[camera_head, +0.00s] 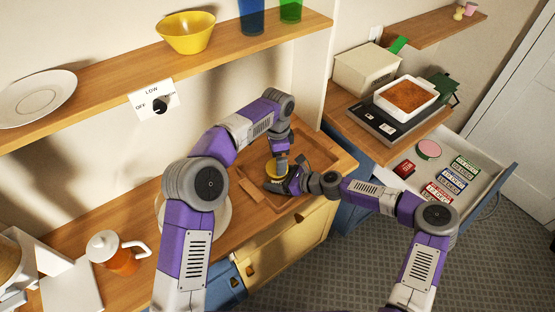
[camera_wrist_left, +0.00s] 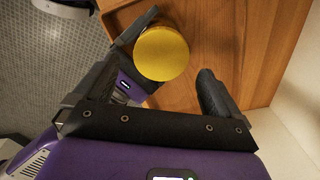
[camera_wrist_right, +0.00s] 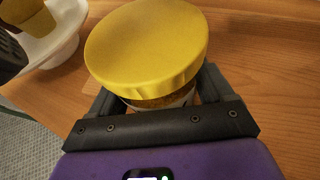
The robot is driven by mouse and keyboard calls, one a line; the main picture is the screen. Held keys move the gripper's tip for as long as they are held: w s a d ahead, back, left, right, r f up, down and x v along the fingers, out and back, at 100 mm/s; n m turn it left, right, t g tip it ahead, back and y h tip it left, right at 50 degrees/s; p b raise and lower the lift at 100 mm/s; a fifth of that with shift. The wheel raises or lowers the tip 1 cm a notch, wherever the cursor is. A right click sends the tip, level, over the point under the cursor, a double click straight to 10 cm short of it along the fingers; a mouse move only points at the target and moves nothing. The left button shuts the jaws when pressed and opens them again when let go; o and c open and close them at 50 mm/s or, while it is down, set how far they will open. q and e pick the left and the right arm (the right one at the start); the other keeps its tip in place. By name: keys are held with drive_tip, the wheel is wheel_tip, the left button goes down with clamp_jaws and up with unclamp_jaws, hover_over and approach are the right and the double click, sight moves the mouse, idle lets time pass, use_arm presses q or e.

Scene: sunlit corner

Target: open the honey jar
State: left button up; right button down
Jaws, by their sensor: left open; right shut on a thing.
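The honey jar (camera_wrist_right: 165,101) has a wide yellow lid (camera_wrist_right: 147,45) that sits on it. The jar appears upright over the wooden tray (camera_head: 318,150); whether it touches the tray is hidden. My right gripper (camera_head: 282,184) is shut on the jar body below the lid, one finger on each side in the right wrist view. My left gripper (camera_head: 281,153) is open and points down from above the jar. In the left wrist view the lid (camera_wrist_left: 162,53) shows beyond and between its fingers, nearer the left one, with no clear contact.
An orange pitcher (camera_head: 122,258) stands farther left on the counter. A shelf (camera_head: 240,44) runs above. An open drawer (camera_head: 468,150) holds several small boxes at the right.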

sight(277, 178)
use_arm(q)
drive_tip(key=m, duration=0.2)
drive_tip(key=r+m, duration=0.1)
drive_tip(key=m, duration=0.3)
drive_tip(key=shift+r, duration=0.3)
drive_tip(key=m, duration=0.2)
drive_tip(key=r+m, duration=0.1)
drive_tip(key=m, duration=0.4)
drive_tip(key=shift+w+r, duration=0.1)
drive_tip(key=shift+r, duration=0.25)
drive_tip(key=shift+f, duration=3.9)
drive_tip(key=c, duration=1.1)
drive_tip(key=n, duration=0.5)
drive_tip(key=shift+n, duration=0.3)
drive_tip(key=n, duration=0.7)
